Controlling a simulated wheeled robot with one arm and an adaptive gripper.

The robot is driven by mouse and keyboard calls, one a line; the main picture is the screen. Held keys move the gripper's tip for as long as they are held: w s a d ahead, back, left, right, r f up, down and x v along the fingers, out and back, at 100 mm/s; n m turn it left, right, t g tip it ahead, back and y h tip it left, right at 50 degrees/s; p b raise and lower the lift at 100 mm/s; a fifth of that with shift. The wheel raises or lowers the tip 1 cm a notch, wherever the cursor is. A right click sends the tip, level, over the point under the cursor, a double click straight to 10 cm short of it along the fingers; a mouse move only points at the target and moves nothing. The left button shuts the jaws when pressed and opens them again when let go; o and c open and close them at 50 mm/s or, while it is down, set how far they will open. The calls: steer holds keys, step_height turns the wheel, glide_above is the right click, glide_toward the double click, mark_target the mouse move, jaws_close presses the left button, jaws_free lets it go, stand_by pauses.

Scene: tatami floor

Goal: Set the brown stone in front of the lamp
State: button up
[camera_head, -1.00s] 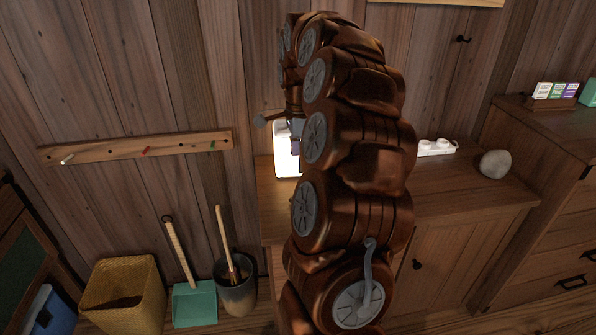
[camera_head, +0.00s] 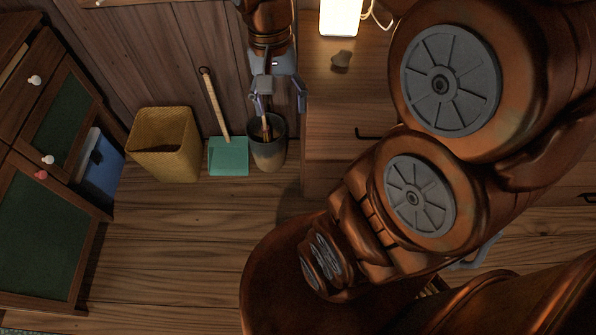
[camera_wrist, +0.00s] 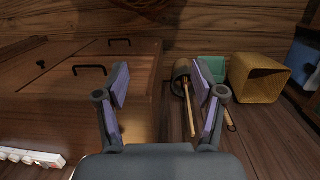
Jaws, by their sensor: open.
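The brown stone (camera_head: 341,60) is a small lump on top of the wooden cabinet, close to the lit lamp (camera_head: 341,16), on its near side. A small gap shows between them. My gripper (camera_head: 277,104) is open and empty, left of the stone and lamp, off the cabinet's left edge and above the dark bucket in the picture. In the wrist view my gripper (camera_wrist: 162,75) shows its two purple-padded fingers wide apart with nothing between them. I cannot make out the stone or lamp in the wrist view.
The cabinet top (camera_head: 315,95) is partly hidden by my arm. Below my gripper stand a dark bucket (camera_head: 268,155) with a brush, a teal dustpan (camera_head: 228,157) and a yellow basket (camera_head: 163,150). A white power strip (camera_wrist: 30,157) shows in the wrist view. Floor is free in front.

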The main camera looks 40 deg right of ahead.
steer(key=s+a+f+n, duration=0.2)
steer(key=s+n, duration=0.1)
steer(key=s, duration=0.3)
steer(key=s+a+f+n+g, duration=0.1)
steer(key=s+a+f+n, duration=0.1)
steer(key=s, duration=0.4)
steer(key=shift+s+a+f+n, duration=0.4)
steer(key=shift+a+n, duration=0.4)
steer(key=shift+n, duration=0.4)
step_height(320, 180, up, 20)
steer(key=t+p, duration=0.1)
steer(key=p, duration=1.7)
steer(key=shift+p, duration=0.4)
